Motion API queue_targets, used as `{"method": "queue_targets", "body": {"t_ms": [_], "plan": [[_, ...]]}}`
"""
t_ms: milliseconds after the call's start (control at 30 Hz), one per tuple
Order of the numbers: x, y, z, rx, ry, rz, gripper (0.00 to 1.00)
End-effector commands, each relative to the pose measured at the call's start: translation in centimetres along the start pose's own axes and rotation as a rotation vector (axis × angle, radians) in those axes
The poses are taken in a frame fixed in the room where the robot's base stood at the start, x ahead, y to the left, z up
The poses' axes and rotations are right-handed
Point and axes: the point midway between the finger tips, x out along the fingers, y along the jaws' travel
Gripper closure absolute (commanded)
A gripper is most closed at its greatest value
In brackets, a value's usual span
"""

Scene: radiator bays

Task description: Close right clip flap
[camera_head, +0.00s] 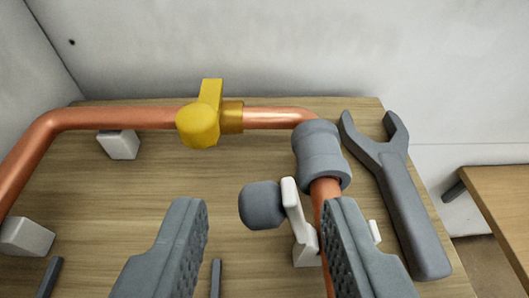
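The right clip (306,247) is a white piece at the right leg of the copper pipe (328,195), partly hidden by my right finger. Its white flap (292,200) stands up on the left side of the pipe and looks open, not lying across it. A dark grey round knob (262,206) is on or against the flap's left side. A small white part (375,232) shows right of the pipe. My gripper (267,212) is open, with the knob and flap seen between its two fingers; I cannot tell whether it touches them.
A yellow valve (198,124) sits on the pipe's top run, and a grey coupling (320,158) on its right bend. A grey wrench (402,200) lies at the right. White blocks (118,145) sit by the pipe. A wall (290,50) stands behind the wooden board (240,165).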

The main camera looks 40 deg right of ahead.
Motion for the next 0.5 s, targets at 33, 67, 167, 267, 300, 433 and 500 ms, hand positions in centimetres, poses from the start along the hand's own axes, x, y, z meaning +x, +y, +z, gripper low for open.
{"method": "queue_targets", "body": {"t_ms": [33, 67, 167, 267, 300, 433, 500], "plan": [[0.6, 0.0, 0.0, -0.001, 0.000, 0.002, 0.61], [0.9, 0.0, 0.0, -0.001, 0.000, 0.001, 0.61], [1.7, 0.0, 0.1, -0.001, -0.001, 0.001, 0.61], [2.0, 0.0, 0.0, -0.001, -0.001, 0.000, 0.61], [2.1, 0.0, 0.0, -0.001, -0.001, 0.000, 0.61], [2.1, 0.0, 0.0, -0.001, 0.000, 0.000, 0.61], [2.1, 0.0, 0.0, -0.001, 0.000, 0.000, 0.61]]}}
